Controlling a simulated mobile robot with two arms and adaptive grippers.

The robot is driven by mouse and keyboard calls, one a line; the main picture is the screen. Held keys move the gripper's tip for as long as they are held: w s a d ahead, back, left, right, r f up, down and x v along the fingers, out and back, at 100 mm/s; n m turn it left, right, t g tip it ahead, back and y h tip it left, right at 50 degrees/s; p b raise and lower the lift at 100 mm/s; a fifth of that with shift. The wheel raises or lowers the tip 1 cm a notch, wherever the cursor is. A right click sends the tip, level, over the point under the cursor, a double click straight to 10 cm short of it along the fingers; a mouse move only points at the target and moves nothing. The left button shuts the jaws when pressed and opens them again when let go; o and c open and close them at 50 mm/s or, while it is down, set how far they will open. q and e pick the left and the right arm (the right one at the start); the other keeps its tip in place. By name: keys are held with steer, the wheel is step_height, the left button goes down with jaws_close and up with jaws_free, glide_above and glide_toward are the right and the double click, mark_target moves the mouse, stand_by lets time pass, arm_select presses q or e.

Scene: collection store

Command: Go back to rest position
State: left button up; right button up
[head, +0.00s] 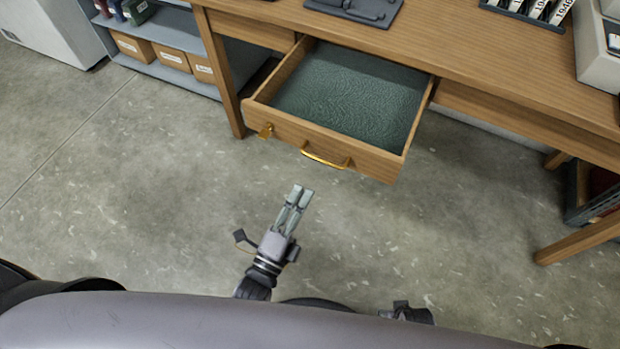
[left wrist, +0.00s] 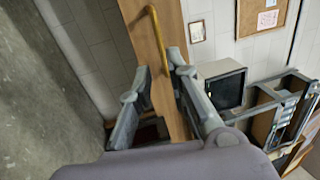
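My left gripper (head: 301,192) is in front of the open drawer in the head view, apart from it, with floor showing around it. Its two fingers are parted, with a narrow gap and nothing between them; the left wrist view also shows this gap (left wrist: 158,65). The drawer (head: 281,127) is pulled out from the wooden desk (head: 480,50) and looks empty, with a green lining. Its brass handle (head: 325,160) is beyond my fingertips and also shows in the left wrist view (left wrist: 157,45). My right gripper's fingers do not show.
A shelf unit (head: 185,78) with boxes stands at the upper left. A desk leg (head: 580,241) stands at the right. Floor (head: 120,190) is clear left of my gripper and right of it.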

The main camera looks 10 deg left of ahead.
arm_select(q)
steer(key=shift+s+a+f, duration=0.15)
steer(key=shift+s+a, duration=0.05)
steer(key=shift+s, duration=0.4)
